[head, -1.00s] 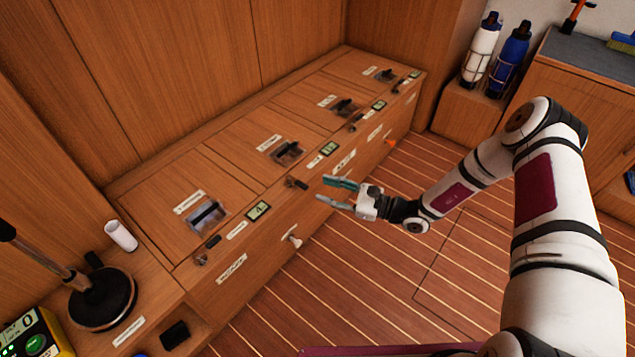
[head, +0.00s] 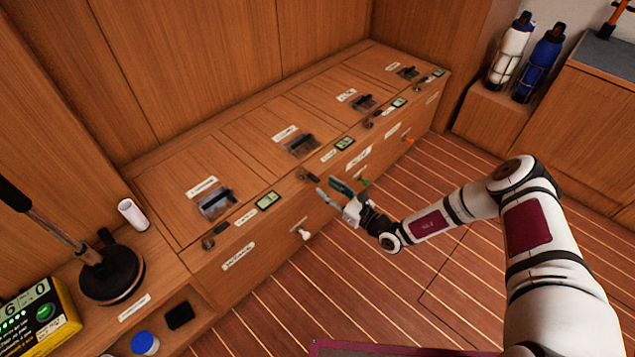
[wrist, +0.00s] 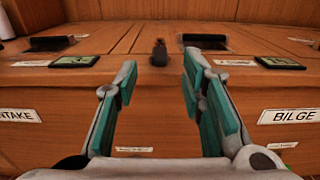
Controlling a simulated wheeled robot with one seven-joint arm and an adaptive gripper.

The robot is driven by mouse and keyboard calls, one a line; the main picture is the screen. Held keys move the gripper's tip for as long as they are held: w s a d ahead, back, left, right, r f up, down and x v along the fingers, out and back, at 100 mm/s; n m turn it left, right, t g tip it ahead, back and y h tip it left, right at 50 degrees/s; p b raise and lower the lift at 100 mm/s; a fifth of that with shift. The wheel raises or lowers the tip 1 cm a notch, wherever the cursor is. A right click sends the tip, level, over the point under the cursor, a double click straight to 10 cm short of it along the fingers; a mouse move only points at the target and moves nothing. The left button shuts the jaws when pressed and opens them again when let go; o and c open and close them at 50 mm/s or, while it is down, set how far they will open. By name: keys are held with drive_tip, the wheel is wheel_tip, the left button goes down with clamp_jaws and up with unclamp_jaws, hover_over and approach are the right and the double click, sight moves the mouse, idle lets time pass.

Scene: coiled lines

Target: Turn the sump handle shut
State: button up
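A small dark handle (head: 308,175) sits at the top front edge of the wooden locker. In the wrist view the dark handle (wrist: 158,53) stands ahead, between and beyond my fingers. My gripper (head: 325,184) is open and empty, just in front of the locker edge. Its two teal-lined fingers (wrist: 158,85) are spread apart in the wrist view and do not touch the handle. A white handle (head: 303,234), a green handle (head: 363,182) and an orange handle (head: 408,141) are on the locker front. I cannot read which handle is marked sump.
The locker front carries a BILGE label (wrist: 295,115) and a label ending in "NTAKE" (wrist: 18,115). Small displays (head: 268,200) and recessed latches (head: 216,203) line the top. A plunger-like tool (head: 108,275) stands at left. The striped floor (head: 345,285) is clear.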

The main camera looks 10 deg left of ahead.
sight(317, 180)
drive_tip(key=shift+b+x, duration=0.65)
drive_tip(key=shift+x, duration=2.15)
drive_tip(key=shift+c, duration=0.6)
clamp_jaws()
